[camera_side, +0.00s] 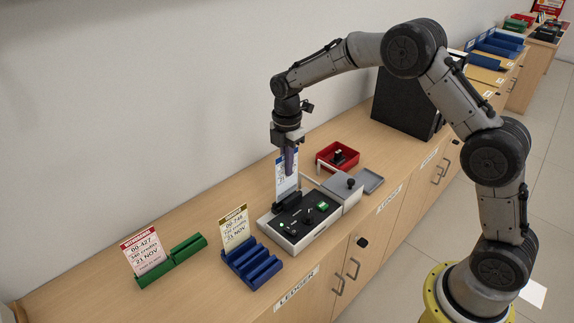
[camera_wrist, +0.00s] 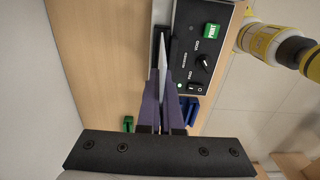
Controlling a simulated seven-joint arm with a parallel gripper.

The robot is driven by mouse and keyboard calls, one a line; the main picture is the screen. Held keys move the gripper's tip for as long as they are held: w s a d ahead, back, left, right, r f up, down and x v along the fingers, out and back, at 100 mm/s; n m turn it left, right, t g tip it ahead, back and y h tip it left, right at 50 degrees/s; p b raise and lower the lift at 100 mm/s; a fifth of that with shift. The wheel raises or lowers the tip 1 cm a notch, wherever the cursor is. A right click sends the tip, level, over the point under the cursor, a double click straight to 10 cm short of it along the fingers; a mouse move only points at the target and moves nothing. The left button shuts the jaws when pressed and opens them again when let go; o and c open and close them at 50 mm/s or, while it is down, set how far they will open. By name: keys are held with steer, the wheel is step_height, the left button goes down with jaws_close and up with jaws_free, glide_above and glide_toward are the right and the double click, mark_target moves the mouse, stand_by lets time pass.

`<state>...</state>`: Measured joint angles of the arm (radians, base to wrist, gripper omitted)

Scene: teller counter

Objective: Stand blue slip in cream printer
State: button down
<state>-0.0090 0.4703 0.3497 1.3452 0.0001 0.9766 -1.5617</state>
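The blue slip (camera_side: 284,181), a white card with a blue header, stands upright at the back left of the cream printer (camera_side: 311,237). Its lower edge meets the black slot holder (camera_side: 286,203); how deep it sits is hidden. My gripper (camera_side: 290,170) comes down from above with its purple fingers at the slip's upper part. In the wrist view the slip (camera_wrist: 163,58) shows nearly edge-on between the fingers (camera_wrist: 162,80), which look shut on it, in line with the dark slot. The printer's black panel (camera_wrist: 196,60) lies to the right there.
A blue rack (camera_side: 253,263) with a yellow-headed slip (camera_side: 234,229) and a green rack (camera_side: 172,258) with a red-headed slip (camera_side: 145,250) stand left of the printer. A red tray (camera_side: 338,155) and a grey box (camera_side: 342,187) stand to its right and behind.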

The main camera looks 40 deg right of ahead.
steer(key=shift+f, duration=0.15)
stand_by(0.3)
steer(key=shift+f, duration=1.75)
steer(key=c, duration=1)
jaws_free()
steer(key=shift+r, duration=0.1)
steer(key=shift+r, duration=3.45)
